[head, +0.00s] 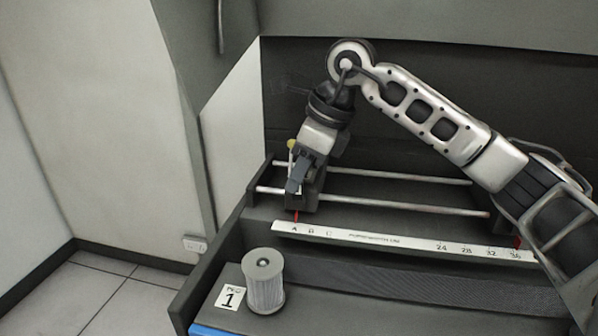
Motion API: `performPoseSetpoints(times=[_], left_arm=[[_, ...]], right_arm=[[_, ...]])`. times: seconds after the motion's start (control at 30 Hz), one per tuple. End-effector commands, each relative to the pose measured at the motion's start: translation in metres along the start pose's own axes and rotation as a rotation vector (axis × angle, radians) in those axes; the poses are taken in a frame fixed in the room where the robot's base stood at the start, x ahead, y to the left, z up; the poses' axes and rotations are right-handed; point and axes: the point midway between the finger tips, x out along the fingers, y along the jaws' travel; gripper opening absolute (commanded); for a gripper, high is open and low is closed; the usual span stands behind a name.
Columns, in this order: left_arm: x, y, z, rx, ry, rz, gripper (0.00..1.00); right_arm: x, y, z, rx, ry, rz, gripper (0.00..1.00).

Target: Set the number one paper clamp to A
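The paper clamp (309,190) is a dark block on two metal rails at the left end of the machine. Its red pointer (296,215) stands just above the letter A on the white scale (400,242). My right gripper (297,184) is at the clamp, reaching down from above, with its fingers against or around the clamp's upper part. I cannot tell whether the fingers are closed on it. My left gripper is not in view.
A ribbed grey cylinder (264,284) stands beside the number card. The front rail (400,203) runs right, where a second red pointer (517,241) shows near 36. A wall and panel stand at the left. A blue edge (210,330) shows at the bottom.

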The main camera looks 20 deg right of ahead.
Motion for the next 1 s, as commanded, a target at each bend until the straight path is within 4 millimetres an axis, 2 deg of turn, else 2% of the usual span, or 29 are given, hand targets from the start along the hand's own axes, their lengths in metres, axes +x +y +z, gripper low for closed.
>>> performPoseSetpoints(times=[0.17,0.5,0.7,0.83,1.0], left_arm=[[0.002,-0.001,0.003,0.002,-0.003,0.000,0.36],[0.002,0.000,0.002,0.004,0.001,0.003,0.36],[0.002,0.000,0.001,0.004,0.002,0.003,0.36],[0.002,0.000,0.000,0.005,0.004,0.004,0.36],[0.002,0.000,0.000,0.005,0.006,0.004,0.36]], right_arm=[[-0.021,-0.001,0.000,0.001,-0.003,-0.004,0.20],[-0.102,-0.001,0.002,0.000,-0.006,-0.004,0.20],[-0.140,0.000,0.002,-0.001,-0.005,-0.002,0.20],[-0.153,0.000,0.002,-0.001,-0.004,-0.001,0.20],[-0.159,0.000,0.001,-0.001,-0.003,-0.001,0.20]])
